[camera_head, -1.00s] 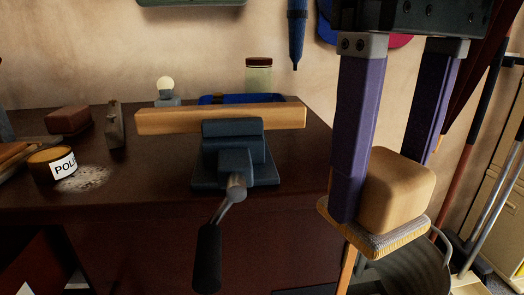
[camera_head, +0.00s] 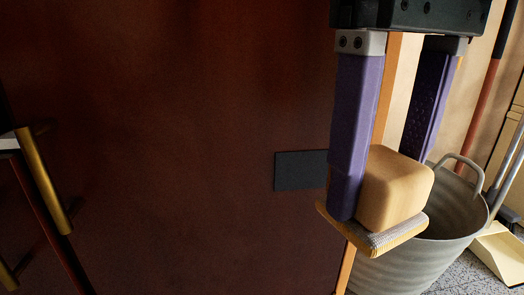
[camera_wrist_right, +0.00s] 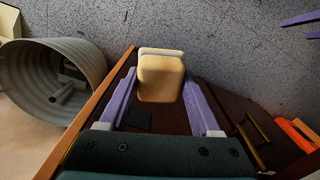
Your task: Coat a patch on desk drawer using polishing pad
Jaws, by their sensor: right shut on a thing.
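My right gripper (camera_head: 384,188) is shut on the polishing pad (camera_head: 398,188), a tan block with a grey-edged sole facing down. The pad also shows between the purple fingers in the right wrist view (camera_wrist_right: 160,78). A dark grey rectangular patch (camera_head: 298,170) lies on the dark red-brown desk front (camera_head: 180,130), just left of the near finger in the head view. The finger hides its right end. I cannot tell the gap between pad and desk. Two purple fingers of my left gripper (camera_wrist_right: 297,27) show apart at the upper right of the right wrist view.
A grey bucket (camera_head: 420,255) stands on the speckled floor right of the desk, behind the pad in the head view. A dustpan (camera_head: 497,250) is beyond it. Brass handles (camera_head: 45,180) stick out at the left.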

